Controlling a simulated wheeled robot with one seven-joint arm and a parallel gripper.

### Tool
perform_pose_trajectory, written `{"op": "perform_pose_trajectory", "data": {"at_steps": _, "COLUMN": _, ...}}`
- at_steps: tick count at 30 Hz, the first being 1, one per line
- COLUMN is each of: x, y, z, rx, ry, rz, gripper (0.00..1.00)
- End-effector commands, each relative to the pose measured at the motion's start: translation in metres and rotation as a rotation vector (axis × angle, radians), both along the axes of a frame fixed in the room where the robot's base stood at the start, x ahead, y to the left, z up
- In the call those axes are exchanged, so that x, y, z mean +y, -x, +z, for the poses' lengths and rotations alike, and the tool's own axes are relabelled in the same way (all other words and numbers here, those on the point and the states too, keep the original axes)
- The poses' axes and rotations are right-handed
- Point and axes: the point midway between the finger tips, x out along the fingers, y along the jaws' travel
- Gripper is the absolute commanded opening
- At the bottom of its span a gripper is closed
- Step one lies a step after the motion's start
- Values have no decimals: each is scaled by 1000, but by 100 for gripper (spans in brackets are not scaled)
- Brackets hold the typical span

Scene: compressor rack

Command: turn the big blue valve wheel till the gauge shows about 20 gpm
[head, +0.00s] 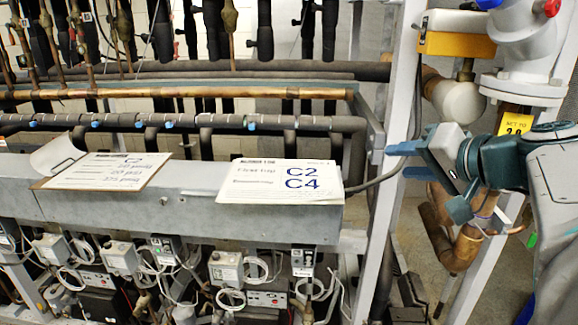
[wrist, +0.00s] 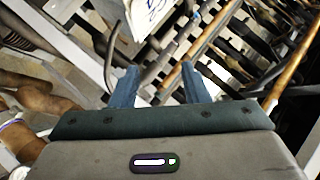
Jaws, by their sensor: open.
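My gripper (head: 402,160) is open and empty at the right of the head view, its two blue fingers pointing left towards a pale upright post. The fingers (wrist: 160,82) also show apart in the wrist view, with nothing between them but the rack behind. No whole blue valve wheel shows in either view. A small blue part (head: 488,3) is cut off by the top edge of the head view, above a pale grey valve body (head: 528,42); I cannot tell whether it is the wheel. No readable gauge face is visible.
A yellow tag (head: 514,120), partly hidden by my arm, hangs below the valve body. A yellow and white box (head: 457,44) sits left of it. The pale post (head: 398,110) stands close to my fingers. Copper pipes (head: 455,248) run below. A grey rack beam (head: 200,205) carries paper signs.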

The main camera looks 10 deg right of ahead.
Motion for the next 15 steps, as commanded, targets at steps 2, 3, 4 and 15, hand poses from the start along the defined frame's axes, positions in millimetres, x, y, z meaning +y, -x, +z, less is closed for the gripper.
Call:
{"op": "perform_pose_trajectory", "data": {"at_steps": 2, "x": 7, "y": 0, "z": -10, "rx": 29, "ry": 5, "rz": 13, "gripper": 42}}
{"op": "perform_pose_trajectory", "data": {"at_steps": 3, "x": 10, "y": 0, "z": -14, "rx": 42, "ry": 8, "rz": 18, "gripper": 42}}
{"op": "perform_pose_trajectory", "data": {"at_steps": 4, "x": 11, "y": 0, "z": -17, "rx": 50, "ry": 9, "rz": 22, "gripper": 42}}
{"op": "perform_pose_trajectory", "data": {"at_steps": 15, "x": 18, "y": 1, "z": -28, "rx": 87, "ry": 17, "rz": 34, "gripper": 42}}
